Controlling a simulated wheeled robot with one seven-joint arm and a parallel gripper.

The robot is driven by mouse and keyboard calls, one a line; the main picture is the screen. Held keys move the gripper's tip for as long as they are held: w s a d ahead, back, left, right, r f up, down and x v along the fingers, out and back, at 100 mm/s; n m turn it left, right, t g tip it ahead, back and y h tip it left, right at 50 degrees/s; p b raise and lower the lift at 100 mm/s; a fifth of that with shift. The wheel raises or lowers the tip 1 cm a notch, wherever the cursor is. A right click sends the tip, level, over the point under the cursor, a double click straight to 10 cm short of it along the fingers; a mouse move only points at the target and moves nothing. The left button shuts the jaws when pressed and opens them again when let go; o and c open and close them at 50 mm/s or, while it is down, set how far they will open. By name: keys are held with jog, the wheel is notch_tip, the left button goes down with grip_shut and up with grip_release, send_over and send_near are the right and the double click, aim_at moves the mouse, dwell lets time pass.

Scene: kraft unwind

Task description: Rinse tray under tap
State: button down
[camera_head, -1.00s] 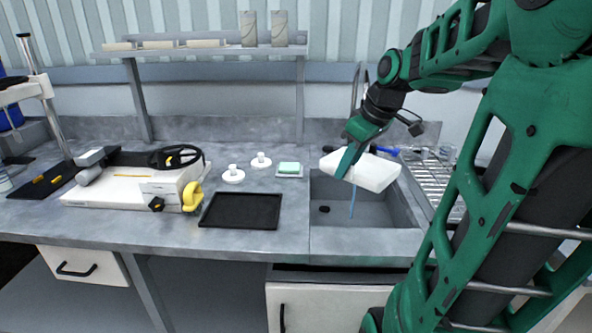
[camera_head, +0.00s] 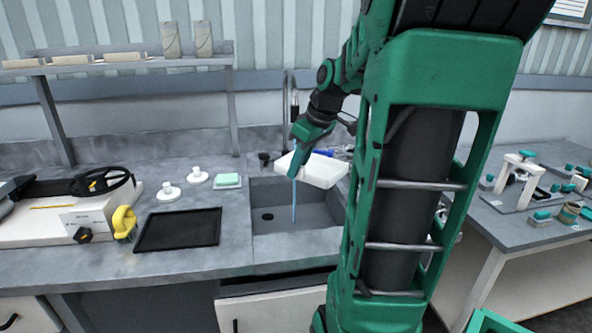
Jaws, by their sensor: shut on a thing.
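My gripper (camera_head: 297,170) is shut on a white tray (camera_head: 322,171) at its left end. It holds the tray tilted above the grey sink basin (camera_head: 268,217). The tap (camera_head: 290,90) rises behind the sink, with its upright pipe partly beside my gripper. A thin blue stream of water (camera_head: 294,203) shows below the tray's left end and runs down into the basin. The right side of the sink is hidden by my arm.
A black tray (camera_head: 178,230) lies on the counter left of the sink. A green sponge on a dish (camera_head: 228,180) and two white pieces (camera_head: 168,191) stand behind it. Another bench (camera_head: 545,225) is at right.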

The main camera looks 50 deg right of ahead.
aim_at(288, 158)
jog(key=shift+w+d+f, duration=0.3)
jog(key=shift+w+d, duration=0.45)
jog(key=shift+w, duration=0.6)
jog(key=shift+w+d+f, duration=0.35)
jog(key=shift+w+d, duration=0.45)
jog(key=shift+w, duration=0.5)
jog(key=shift+w+d+f, duration=0.3)
jog(key=shift+w+d, duration=0.45)
jog(key=shift+w, duration=0.6)
jog(key=shift+s, duration=0.1)
jog(key=shift+s+d, duration=0.25)
jog(key=shift+d, duration=0.25)
jog(key=shift+w+a, duration=0.1)
jog(key=shift+a, duration=0.05)
jog(key=shift+w+a, duration=0.2)
jog(key=shift+a, duration=0.2)
jog(key=shift+s+a, duration=0.65)
jog(key=shift+s, duration=0.5)
jog(key=shift+s+a, duration=0.65)
jog(key=shift+s, duration=0.55)
jog(key=shift+s+a, duration=0.65)
jog(key=shift+s, duration=0.5)
jog(key=shift+r, duration=0.1)
